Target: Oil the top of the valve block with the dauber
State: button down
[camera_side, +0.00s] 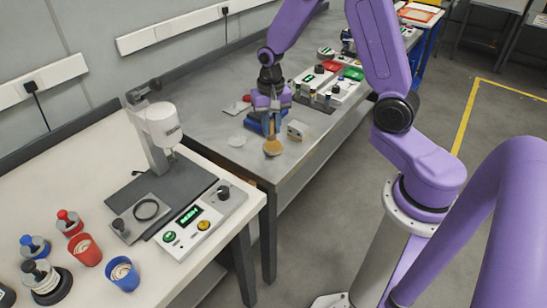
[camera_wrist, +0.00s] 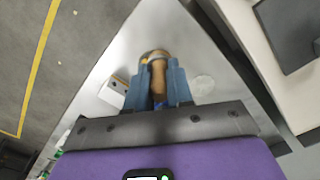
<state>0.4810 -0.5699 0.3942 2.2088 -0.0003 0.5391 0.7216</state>
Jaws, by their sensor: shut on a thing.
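The dauber (camera_side: 272,147) is a tan, round-ended tool that hangs below my gripper (camera_side: 268,125) over the near end of the grey metal bench. In the wrist view the dauber (camera_wrist: 158,66) shows as a brown shaft with a pale band, between the two blue fingers of my gripper (camera_wrist: 158,84), which are shut on it. A small pale metal block (camera_side: 297,130), which looks like the valve block, sits just right of the dauber. The block (camera_wrist: 114,92) is left of the fingers in the wrist view, apart from the dauber. Its top is partly hidden there.
A pale disc (camera_side: 237,141) lies left of the dauber. Several small bottles and a white control box (camera_side: 340,88) stand behind the block. The white table (camera_side: 95,165) in front carries a press (camera_side: 160,125), a control panel (camera_side: 196,225) and cups. The bench edge is close.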

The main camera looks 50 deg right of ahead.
jog(key=s+a+n, duration=0.3)
jog(key=a+n, duration=0.1)
jog(key=n, duration=0.3)
jog(key=w+d+r, duration=0.3)
jog(key=w+d, duration=0.6)
jog(key=d, duration=0.2)
jog(key=w+d+r, duration=0.2)
jog(key=w+d, duration=0.8)
jog(key=shift+m, duration=0.3)
jog(key=shift+s+d+f, duration=0.1)
jog(key=shift+s+f, duration=0.05)
jog(key=shift+f, duration=1.5)
jog(key=shift+s+d+f, duration=0.1)
jog(key=shift+s+f, duration=0.05)
jog(key=shift+f, duration=1.5)
jog(key=shift+a+f, duration=0.45)
jog(key=shift+a, duration=1.5)
jog(key=shift+d, duration=1.75)
jog(key=shift+s+d, duration=0.1)
jog(key=shift+d, duration=0.15)
jog(key=shift+s+a, duration=0.3)
jog(key=shift+a, duration=1.9)
jog(key=shift+d, duration=2.25)
notch_tip(320, 180, up, 8)
